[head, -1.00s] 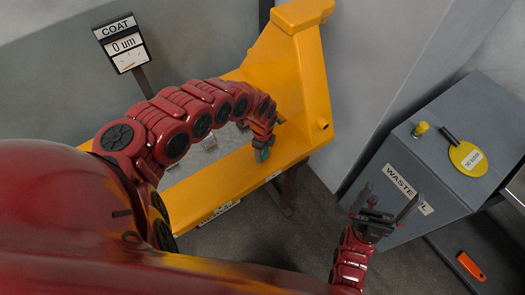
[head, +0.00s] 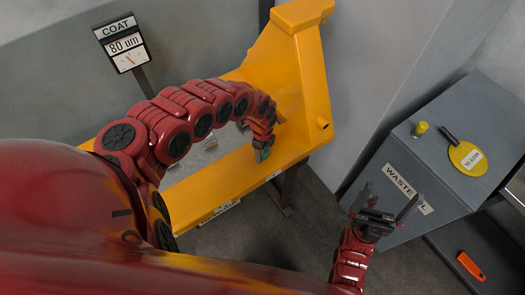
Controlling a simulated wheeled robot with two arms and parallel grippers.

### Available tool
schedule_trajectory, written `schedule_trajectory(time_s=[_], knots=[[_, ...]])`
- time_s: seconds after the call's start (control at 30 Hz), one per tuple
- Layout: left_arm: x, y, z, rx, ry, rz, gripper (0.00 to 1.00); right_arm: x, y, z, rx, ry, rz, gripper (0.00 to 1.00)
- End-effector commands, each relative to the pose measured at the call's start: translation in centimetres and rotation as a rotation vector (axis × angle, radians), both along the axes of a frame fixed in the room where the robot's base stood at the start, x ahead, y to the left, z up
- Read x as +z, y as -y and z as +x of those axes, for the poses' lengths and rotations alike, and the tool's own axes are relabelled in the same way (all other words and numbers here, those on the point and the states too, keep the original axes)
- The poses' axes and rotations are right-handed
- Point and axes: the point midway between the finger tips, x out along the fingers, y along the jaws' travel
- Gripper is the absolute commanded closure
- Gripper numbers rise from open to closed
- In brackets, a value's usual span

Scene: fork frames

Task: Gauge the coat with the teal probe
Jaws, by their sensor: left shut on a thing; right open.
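The teal probe (head: 262,155) shows as a small teal piece at the end of my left arm, at the yellow fork frame (head: 307,85). My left gripper (head: 264,143) is shut on it, pointing down; the arm and probe hide much of the grip. The probe's tip appears to be at the yellow surface, though contact is too small to see. The coat gauge display (head: 124,44) stands at the upper left and reads 80 um. My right gripper (head: 387,208) is open and empty, in front of the grey waste box.
The grey box (head: 445,140) marked "WASTE" stands at the right. An orange object (head: 471,265) lies at the lower right. The floor between frame and box is clear.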

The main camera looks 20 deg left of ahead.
Motion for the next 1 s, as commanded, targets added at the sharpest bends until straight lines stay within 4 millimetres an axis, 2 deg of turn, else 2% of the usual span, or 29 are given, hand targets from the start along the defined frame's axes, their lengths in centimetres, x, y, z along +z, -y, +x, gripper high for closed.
schedule_trajectory(time_s=[0.27, 1.0], knots=[[0.6, 0.0, -0.1, 0.000, -0.003, -0.001, 0.82, 0.7, 0.0, 0.0, 0.000, 0.000, 0.000, 0.00], [7.1, 0.0, -0.1, 0.001, -0.001, 0.000, 0.82, 7.0, 0.0, 0.0, 0.000, 0.000, 0.000, 0.00]])
